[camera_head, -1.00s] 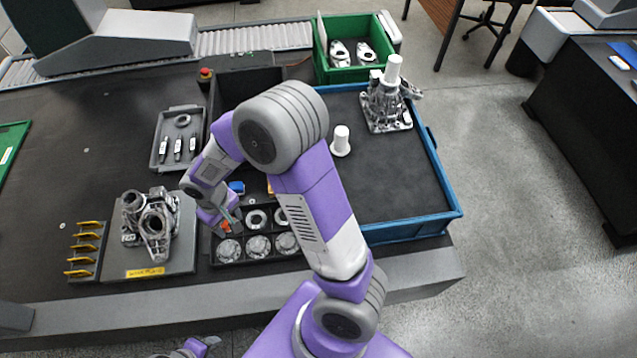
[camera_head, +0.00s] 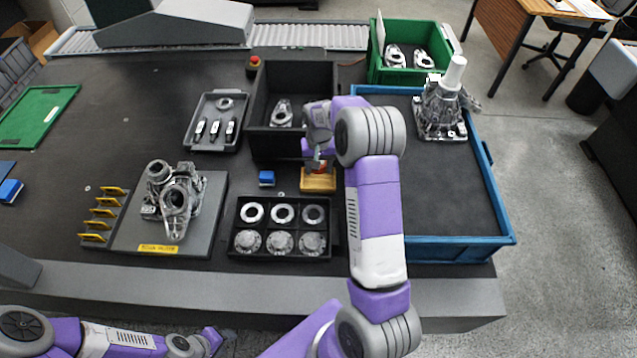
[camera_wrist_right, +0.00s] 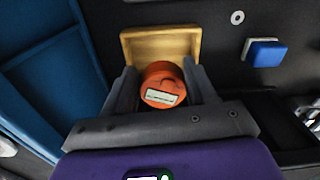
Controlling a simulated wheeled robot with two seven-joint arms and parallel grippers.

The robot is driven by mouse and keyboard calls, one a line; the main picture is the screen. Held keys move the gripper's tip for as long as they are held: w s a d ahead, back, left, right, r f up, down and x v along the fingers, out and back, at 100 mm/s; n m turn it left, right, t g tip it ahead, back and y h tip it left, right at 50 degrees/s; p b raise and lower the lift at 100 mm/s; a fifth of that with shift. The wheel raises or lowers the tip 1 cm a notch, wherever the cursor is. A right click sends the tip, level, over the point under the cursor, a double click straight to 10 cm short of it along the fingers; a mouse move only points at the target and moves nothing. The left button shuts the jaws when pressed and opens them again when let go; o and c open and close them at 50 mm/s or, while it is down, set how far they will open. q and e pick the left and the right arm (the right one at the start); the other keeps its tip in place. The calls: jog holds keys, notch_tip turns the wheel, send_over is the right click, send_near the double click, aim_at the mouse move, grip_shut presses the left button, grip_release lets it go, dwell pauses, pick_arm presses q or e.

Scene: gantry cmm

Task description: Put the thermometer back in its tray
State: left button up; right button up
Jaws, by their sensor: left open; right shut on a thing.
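The thermometer (camera_wrist_right: 162,88) is an orange round body with a small display, held between the fingers of my right gripper (camera_wrist_right: 163,90) in the right wrist view. A small wooden tray (camera_wrist_right: 158,46) lies just beyond it, its near part hidden by the thermometer and fingers. In the head view the wooden tray (camera_head: 319,184) stands on the bench directly below my right gripper (camera_head: 317,164). I cannot tell whether the thermometer touches the tray. My left gripper (camera_head: 218,342) is open and empty at the bottom edge, off the bench front.
A blue block (camera_head: 266,178) sits left of the wooden tray. A black compartment tray (camera_head: 237,228) with rings and discs lies in front. A deep black bin (camera_head: 265,145) stands behind, and the large blue crate (camera_head: 505,220) is to the right.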

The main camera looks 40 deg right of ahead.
aim_at(319, 186)
notch_tip(319, 186, down, 7)
jog(key=shift+b, duration=0.75)
jog(key=shift+f, duration=0.15)
jog(key=o, duration=0.9)
jog(key=shift+r, duration=0.3)
notch_tip(319, 186, up, 12)
jog(key=p, duration=0.2)
jog(key=shift+f+p, duration=0.15)
jog(key=shift+p, duration=0.25)
